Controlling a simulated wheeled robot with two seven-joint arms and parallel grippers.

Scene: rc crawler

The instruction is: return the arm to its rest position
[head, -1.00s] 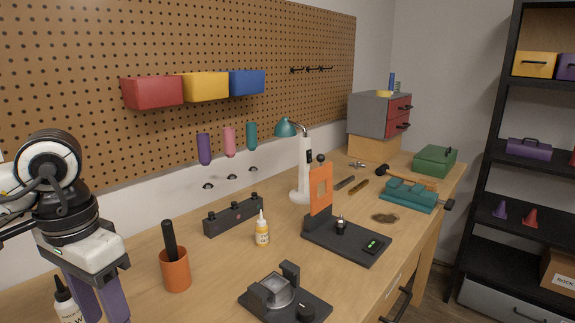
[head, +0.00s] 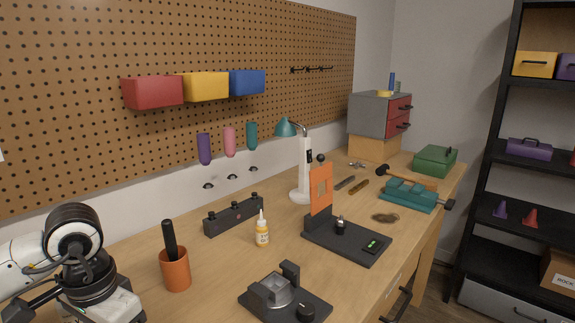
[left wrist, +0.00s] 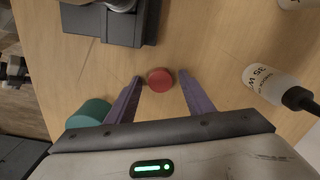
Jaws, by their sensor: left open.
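My left arm comes in at the lower left of the head view, where its gripper fingers are below the picture edge. In the left wrist view my left gripper (left wrist: 160,85) is open, its two purple fingers apart. A red round thing (left wrist: 160,80) shows between the fingertips against the wooden bench. I cannot tell its height relative to the fingers, and they do not touch it visibly. My right gripper is in neither view.
In the wrist view, a white bottle (left wrist: 270,85) lies right of the fingers and a teal round thing (left wrist: 90,112) left.

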